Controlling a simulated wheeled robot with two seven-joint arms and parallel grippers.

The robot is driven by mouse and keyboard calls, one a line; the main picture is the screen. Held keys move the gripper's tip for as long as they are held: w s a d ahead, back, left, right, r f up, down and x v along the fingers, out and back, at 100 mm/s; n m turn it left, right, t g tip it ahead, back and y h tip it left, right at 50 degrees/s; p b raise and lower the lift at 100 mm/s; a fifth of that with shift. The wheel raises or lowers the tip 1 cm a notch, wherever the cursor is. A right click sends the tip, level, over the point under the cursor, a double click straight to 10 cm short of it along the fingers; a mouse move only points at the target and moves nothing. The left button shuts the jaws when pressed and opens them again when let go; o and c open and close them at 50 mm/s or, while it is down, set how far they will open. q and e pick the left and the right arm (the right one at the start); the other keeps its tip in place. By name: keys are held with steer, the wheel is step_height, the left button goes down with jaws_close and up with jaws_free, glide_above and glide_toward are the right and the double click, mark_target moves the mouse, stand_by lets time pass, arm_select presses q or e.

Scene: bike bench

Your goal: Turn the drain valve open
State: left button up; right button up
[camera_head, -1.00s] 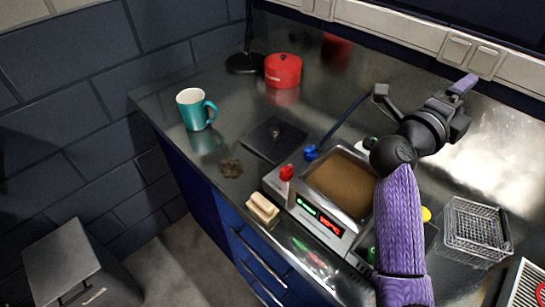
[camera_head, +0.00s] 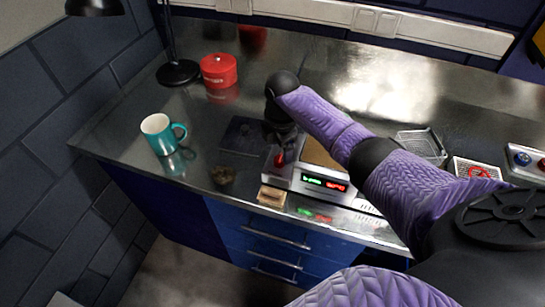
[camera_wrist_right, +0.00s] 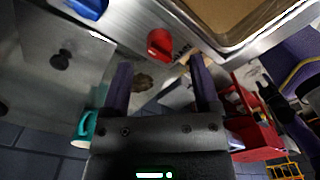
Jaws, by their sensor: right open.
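The machine (camera_head: 322,183) is a silver box with a brown-filled basin and lit green and red displays. A red handle (camera_head: 279,160) sits at its front left corner; it also shows in the right wrist view (camera_wrist_right: 160,44). A blue handle (camera_wrist_right: 88,7) shows at the top left of the wrist view. I cannot tell by label which handle is the drain valve. My right gripper (camera_head: 283,147) points down just above the red handle. In the wrist view, its open fingers (camera_wrist_right: 159,63) are apart, with the red handle just beyond the tips, between them. My left gripper is not in view.
A dark lid (camera_head: 240,136) lies left of the machine. A teal mug (camera_head: 158,138), red pot (camera_head: 218,70) and lamp (camera_head: 178,72) stand further left. A brown lump (camera_head: 222,176) and a block (camera_head: 271,196) lie near the front edge. A wire basket (camera_head: 422,146) is right.

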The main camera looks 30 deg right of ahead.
mark_target(280, 156)
step_height(280, 156, down, 4)
steer(key=shift+a+r+b, duration=0.1)
steer(key=shift+b, duration=0.25)
jaws_close()
